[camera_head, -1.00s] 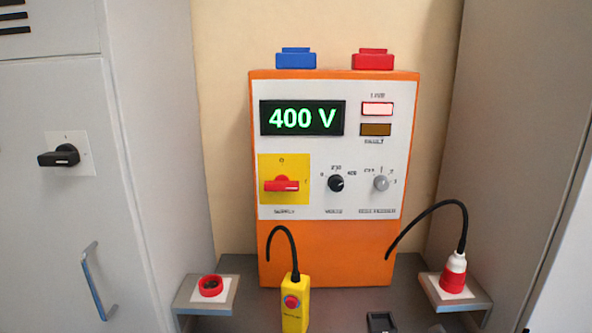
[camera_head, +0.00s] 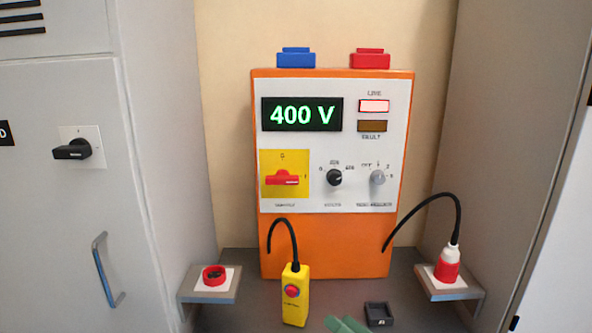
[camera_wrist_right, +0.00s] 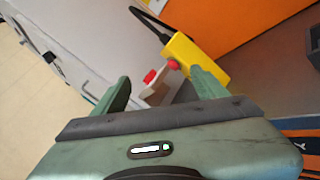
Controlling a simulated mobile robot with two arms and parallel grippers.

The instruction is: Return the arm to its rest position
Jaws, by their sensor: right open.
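My right gripper (camera_head: 347,325) shows only as a green tip at the bottom edge of the head view, just right of the yellow pendant (camera_head: 295,297). In the right wrist view my right gripper (camera_wrist_right: 160,88) is open, its two green fingers apart with nothing held between them. The yellow pendant (camera_wrist_right: 190,52) appears beyond the finger on the right there; I cannot tell the exact gap. My left gripper is in neither view.
An orange supply unit (camera_head: 325,240) reading 400 V stands at the back. A red socket (camera_head: 214,275) sits on the left shelf, a red-and-white plug (camera_head: 447,264) on the right one. A black holder (camera_head: 378,314) lies on the bench. Grey cabinets flank both sides.

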